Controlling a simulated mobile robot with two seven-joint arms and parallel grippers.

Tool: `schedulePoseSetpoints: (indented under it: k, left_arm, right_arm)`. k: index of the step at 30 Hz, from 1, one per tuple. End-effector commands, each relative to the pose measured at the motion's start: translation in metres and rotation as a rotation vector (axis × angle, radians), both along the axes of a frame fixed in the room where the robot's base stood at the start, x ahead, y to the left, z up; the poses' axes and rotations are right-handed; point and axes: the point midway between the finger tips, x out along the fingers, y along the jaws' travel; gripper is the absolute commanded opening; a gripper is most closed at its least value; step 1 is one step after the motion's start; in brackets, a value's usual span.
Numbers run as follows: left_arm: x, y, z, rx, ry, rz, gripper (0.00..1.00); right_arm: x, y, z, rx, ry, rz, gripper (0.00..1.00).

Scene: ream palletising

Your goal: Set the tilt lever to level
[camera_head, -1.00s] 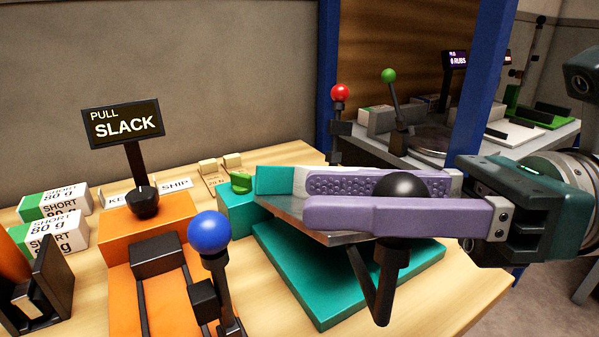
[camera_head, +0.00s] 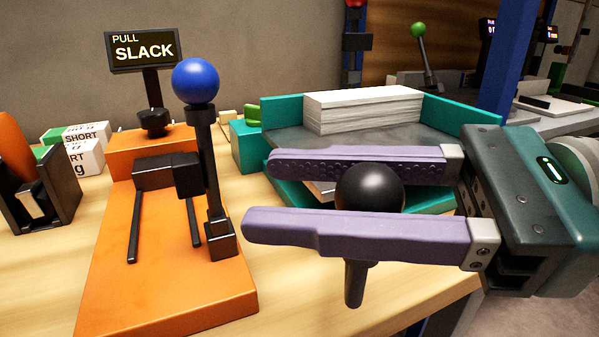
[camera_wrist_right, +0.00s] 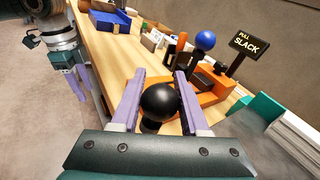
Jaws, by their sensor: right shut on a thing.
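The tilt lever's black ball knob (camera_head: 369,188) is between the two purple fingers of my right gripper (camera_head: 258,195), which is shut on it. Its dark stem (camera_head: 355,284) hangs below the lower finger. In the right wrist view the knob (camera_wrist_right: 160,101) also sits between the fingers. Behind it, the teal tray (camera_head: 475,117) has a grey bed (camera_head: 290,142) that looks about level, with a white paper stack (camera_head: 365,108) on it. The fingers hide part of the tray's front. My left gripper (camera_wrist_right: 77,85) shows small in the right wrist view; its jaw state is unclear.
An orange base (camera_head: 160,265) with an upright blue-knobbed lever (camera_head: 196,82) stands left of my right gripper. Behind it is a "PULL SLACK" sign (camera_head: 144,50). Boxes (camera_head: 85,150) and a black holder (camera_head: 45,200) are farther left. Bare wood shows between the bases.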

Motion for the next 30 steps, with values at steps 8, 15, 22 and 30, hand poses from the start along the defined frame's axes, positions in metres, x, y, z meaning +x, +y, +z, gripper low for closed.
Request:
schedulePoseSetpoints:
  k: [8,15,22,30]
  left_arm:
    - [0.000,0.001,0.000,0.004,-0.001,-0.003,0.50]
    - [0.000,0.001,0.000,0.004,-0.002,-0.003,0.50]
    - [0.000,0.000,0.000,0.001,-0.001,-0.002,0.50]
    - [0.000,-0.001,-0.014,-0.004,-0.001,0.002,0.50]
  right_arm:
    - [-0.001,0.000,-0.006,-0.013,0.010,0.002,0.53]
    - [-0.001,0.000,-0.004,-0.009,0.007,0.002,0.73]
    - [-0.001,-0.002,-0.004,-0.008,0.006,0.000,0.73]
    - [-0.012,-0.045,-0.005,-0.013,0.008,-0.003,0.73]
